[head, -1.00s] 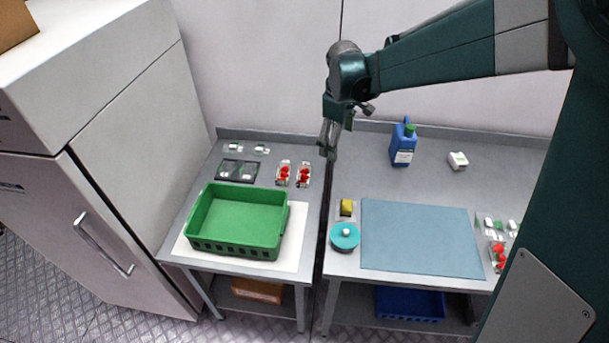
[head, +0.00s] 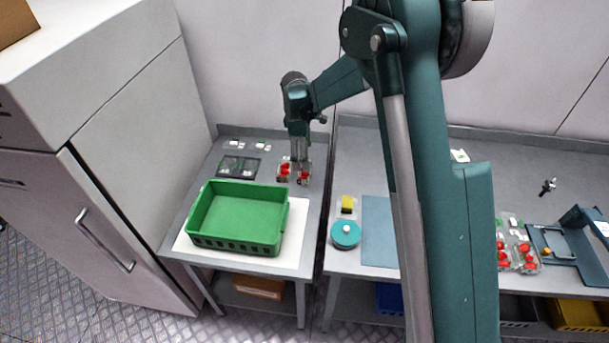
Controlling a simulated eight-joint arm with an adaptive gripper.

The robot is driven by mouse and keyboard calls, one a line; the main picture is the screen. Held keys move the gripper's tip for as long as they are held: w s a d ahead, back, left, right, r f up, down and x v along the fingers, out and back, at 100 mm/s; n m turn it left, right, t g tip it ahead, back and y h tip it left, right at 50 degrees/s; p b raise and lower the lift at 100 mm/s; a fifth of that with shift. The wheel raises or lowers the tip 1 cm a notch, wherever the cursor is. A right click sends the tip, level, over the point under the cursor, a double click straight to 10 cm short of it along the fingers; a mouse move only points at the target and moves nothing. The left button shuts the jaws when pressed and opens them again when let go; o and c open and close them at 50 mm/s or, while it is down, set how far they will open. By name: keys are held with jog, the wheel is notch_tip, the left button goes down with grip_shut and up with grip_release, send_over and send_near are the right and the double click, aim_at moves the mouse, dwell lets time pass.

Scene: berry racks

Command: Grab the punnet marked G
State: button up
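Two clear punnets of red berries stand side by side on the left table, a left one (head: 283,172) and a right one (head: 304,177). More punnets with red berries (head: 527,259) stand on the right table, partly behind my arm. No letter G is readable on any punnet at this size. My gripper (head: 300,158) points down over the back of the right punnet on the left table and overlaps it in the picture. Its fingers are too small to show whether they are open or touching the punnet.
A green crate (head: 203,239) sits on a white sheet (head: 297,243) in front of the punnets. A dark tray (head: 238,167) lies to their left. A yellow block (head: 347,204) and a teal round thing (head: 345,234) stand across the gap on the right table.

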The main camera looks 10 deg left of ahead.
aim_at(305, 173)
jog(key=shift+w+a+f, duration=0.15)
jog(key=shift+a+f, duration=0.4)
jog(key=shift+f, duration=0.3)
jog(key=shift+d+f, duration=0.15)
jog(key=shift+f, duration=1.15)
jog(key=shift+d+f, duration=0.2)
jog(key=shift+f, duration=1.1)
jog(key=shift+d+f, duration=0.15)
jog(key=shift+f, duration=1.1)
jog(key=c, duration=1.1)
